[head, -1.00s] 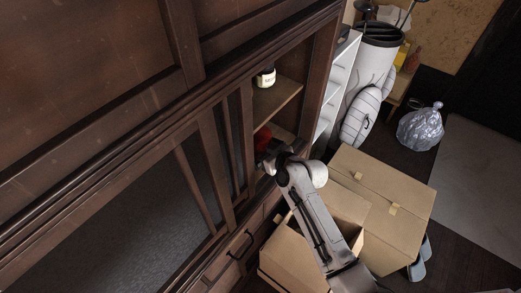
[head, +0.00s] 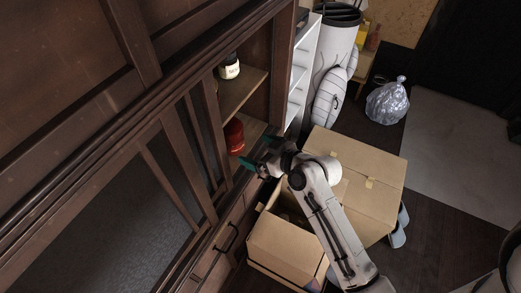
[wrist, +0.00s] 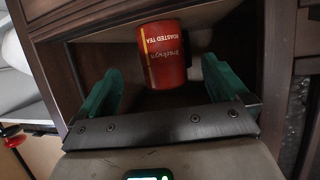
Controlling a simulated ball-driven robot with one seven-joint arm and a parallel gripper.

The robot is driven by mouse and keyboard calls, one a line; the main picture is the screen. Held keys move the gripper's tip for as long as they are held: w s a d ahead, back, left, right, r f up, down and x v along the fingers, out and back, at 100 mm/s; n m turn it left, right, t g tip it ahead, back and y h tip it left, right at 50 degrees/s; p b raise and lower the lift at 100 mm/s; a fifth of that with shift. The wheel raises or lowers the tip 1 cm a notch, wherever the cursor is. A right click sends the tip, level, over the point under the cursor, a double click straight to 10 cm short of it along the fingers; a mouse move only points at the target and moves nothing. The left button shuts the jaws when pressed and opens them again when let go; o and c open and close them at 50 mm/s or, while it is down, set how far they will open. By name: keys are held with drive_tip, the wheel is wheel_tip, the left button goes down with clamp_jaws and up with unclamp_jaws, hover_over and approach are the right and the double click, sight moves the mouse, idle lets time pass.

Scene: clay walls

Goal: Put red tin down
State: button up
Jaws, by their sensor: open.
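The red tin (head: 234,137) stands on the lower shelf (head: 252,131) of the dark wooden cabinet. In the wrist view the red tin (wrist: 164,55) shows its "ROASTED TEA" label upside down and lies between and beyond the two green fingers. My gripper (head: 253,163) is outside the shelf front, apart from the tin. In the wrist view my gripper (wrist: 168,88) is open, with a finger on each side and nothing held.
A dark jar with a pale label (head: 229,67) stands on the upper shelf (head: 240,92). Cardboard boxes (head: 362,165) stand on the floor below my arm. A white shelf unit (head: 301,75) is beside the cabinet. A silver bag (head: 387,101) lies farther right.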

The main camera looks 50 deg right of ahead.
drive_tip(key=s+a+f+n+g+y, duration=0.1)
drive_tip(key=s+a+f+g+y, duration=0.1)
drive_tip(key=s+a+f+g, duration=0.5)
drive_tip(key=s+a+r+m+g+h, duration=0.1)
drive_tip(key=s+g, duration=0.4)
drive_tip(key=s, duration=1)
drive_tip(key=shift+a+r+g+h, duration=0.3)
drive_tip(key=shift+a+r+h, duration=0.1)
drive_tip(key=shift+a+h, duration=0.2)
drive_tip(key=shift+c, duration=0.5)
